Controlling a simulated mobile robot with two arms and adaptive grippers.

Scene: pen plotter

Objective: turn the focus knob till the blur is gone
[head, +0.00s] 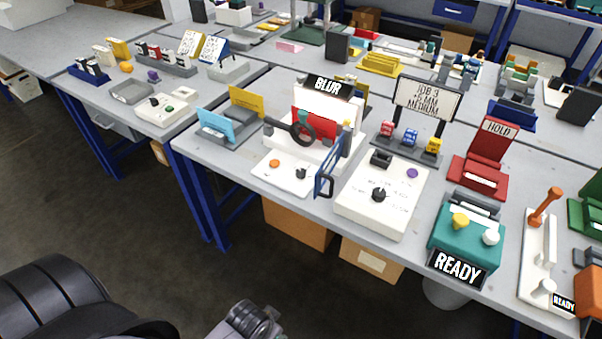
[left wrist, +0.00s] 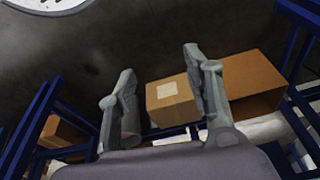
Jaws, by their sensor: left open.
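A white machine (head: 346,146) with a sign reading BLUR (head: 328,86) stands on the near table. A dark round ring-shaped knob (head: 302,134) is on its front, beside a red panel (head: 318,125). Smaller dark knobs sit on the white bases in front, including a black knob (head: 379,195) on a white panel; I cannot tell for sure which one is the focus knob. My left gripper (left wrist: 160,65) is open and empty in the left wrist view, facing the space under the table, away from the knobs. My right gripper is not in view.
A blue upright frame (head: 325,172) stands close in front of the BLUR machine. A teal box with a READY sign (head: 458,268) and a sign board (head: 426,98) are to the right. Cardboard boxes (head: 297,222) sit under the table.

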